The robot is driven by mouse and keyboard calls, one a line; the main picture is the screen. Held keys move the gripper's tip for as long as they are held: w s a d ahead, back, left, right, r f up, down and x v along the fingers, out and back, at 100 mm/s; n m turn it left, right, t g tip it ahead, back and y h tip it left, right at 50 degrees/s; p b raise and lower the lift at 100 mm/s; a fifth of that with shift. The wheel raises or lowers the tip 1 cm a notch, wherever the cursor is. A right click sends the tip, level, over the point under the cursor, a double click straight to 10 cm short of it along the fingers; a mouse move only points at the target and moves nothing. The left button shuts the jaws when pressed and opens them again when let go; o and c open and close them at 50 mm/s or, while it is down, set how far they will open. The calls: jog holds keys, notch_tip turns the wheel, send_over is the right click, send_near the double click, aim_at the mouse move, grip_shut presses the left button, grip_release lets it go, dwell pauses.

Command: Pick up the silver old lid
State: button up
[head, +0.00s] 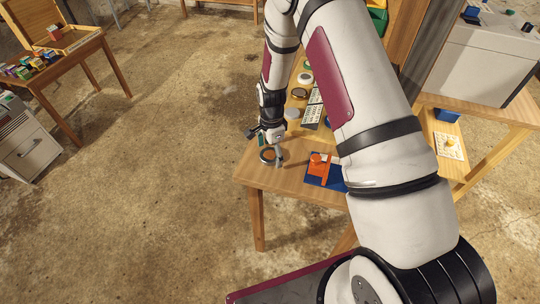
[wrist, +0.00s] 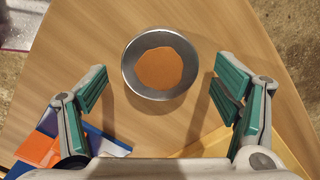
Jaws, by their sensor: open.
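A round silver lid with a rust-orange patch in its middle (wrist: 159,66) lies on the wooden table, near a corner. It also shows in the head view as a small dark-rimmed disc (head: 267,155), partly covered by my gripper. My gripper (wrist: 160,86) is open and empty. Its green-padded fingers stand apart to the left and right of the lid in the wrist view, with bare table between each finger and the rim. In the head view my gripper (head: 271,152) is low over the table's near left corner.
An orange item (head: 318,162) on a blue mat (head: 327,180) lies right of my gripper. Behind are a pale disc (head: 292,113), a gold-rimmed disc (head: 299,93) and a printed card (head: 312,113). The table edge (head: 250,180) is close by.

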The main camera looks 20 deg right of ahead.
jog(key=c, duration=0.9)
jog(key=shift+r, duration=0.1)
